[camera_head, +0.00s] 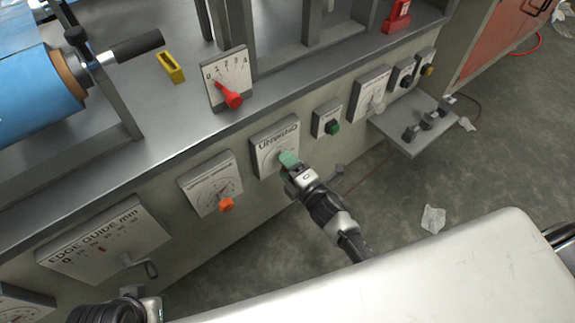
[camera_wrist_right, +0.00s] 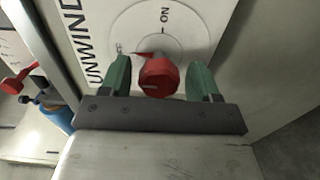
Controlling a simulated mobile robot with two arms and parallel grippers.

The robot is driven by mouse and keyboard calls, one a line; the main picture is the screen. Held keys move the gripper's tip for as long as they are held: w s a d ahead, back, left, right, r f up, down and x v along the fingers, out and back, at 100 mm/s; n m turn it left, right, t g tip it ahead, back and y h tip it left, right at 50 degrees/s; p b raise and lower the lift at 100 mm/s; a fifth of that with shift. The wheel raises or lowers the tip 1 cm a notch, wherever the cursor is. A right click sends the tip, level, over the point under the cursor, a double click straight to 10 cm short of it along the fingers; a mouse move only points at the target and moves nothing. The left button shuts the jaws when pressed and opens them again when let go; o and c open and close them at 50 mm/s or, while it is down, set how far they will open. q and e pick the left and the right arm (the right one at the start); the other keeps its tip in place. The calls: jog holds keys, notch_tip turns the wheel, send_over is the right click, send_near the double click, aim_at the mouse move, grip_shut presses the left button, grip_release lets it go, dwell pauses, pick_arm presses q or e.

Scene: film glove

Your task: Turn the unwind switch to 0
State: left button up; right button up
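The unwind switch is a red knob (camera_wrist_right: 158,78) on a white plate (camera_wrist_right: 115,20) lettered UNWIND. In the right wrist view its red pointer lies toward the left, near a partly hidden mark; ON is printed at the upper right. My right gripper (camera_wrist_right: 160,80) is open, with one green finger on each side of the knob and a visible gap to each. In the head view my right gripper (camera_head: 289,160) is at the UNWIND plate (camera_head: 275,142) and hides the knob. Part of my left arm's end (camera_head: 135,305) shows at the bottom left; its fingers cannot be made out.
To the left on the machine front are an orange-knob dial plate (camera_head: 212,183) and the edge guide plate (camera_head: 105,240). To the right are a green-button plate (camera_head: 327,120) and a small shelf (camera_head: 415,130). A red lever (camera_head: 231,98) stands above.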

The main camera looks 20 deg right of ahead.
jog(key=p+v, duration=0.1)
jog(key=v, duration=0.9)
jog(key=shift+s, duration=0.35)
jog(key=shift+d+r, duration=0.1)
jog(key=shift+d, duration=0.1)
